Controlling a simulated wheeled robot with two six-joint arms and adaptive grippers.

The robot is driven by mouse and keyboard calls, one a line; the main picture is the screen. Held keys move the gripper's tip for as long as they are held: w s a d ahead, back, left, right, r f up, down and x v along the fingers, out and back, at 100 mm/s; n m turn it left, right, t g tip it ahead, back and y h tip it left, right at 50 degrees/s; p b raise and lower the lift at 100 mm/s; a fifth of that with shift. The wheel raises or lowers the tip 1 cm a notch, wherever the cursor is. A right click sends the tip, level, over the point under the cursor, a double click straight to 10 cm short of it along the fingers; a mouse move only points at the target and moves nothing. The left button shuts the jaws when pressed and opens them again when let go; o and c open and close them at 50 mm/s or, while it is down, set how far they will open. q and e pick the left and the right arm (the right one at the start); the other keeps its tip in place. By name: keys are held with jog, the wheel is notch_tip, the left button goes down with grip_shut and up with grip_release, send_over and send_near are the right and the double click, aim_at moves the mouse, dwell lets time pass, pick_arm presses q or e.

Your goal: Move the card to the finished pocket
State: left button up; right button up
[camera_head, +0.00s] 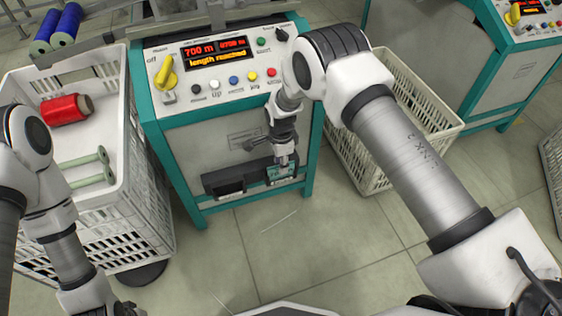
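A black two-pocket holder (226,183) is on the lower front of the teal-framed winding machine. A small greenish card (275,173) shows at its right pocket, partly hidden by my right gripper (283,160). The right gripper points down at the card, with its fingertips at or very near the card's top. The fingers look close together, but I cannot tell if they grip the card. The left pocket shows no card that I can make out. My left gripper (126,307) is low at the bottom left edge, mostly cut off, away from the holder.
The machine's control panel (215,75) reads 700 m and "length reached", with a yellow switch and several buttons. A white crate (140,215) with a red bobbin (66,109) and pale green empty bobbins stands left. Another white crate (425,110) stands right. The floor in front is clear.

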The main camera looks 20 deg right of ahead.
notch_tip(320, 180, up, 12)
dwell(0.3)
dwell(0.5)
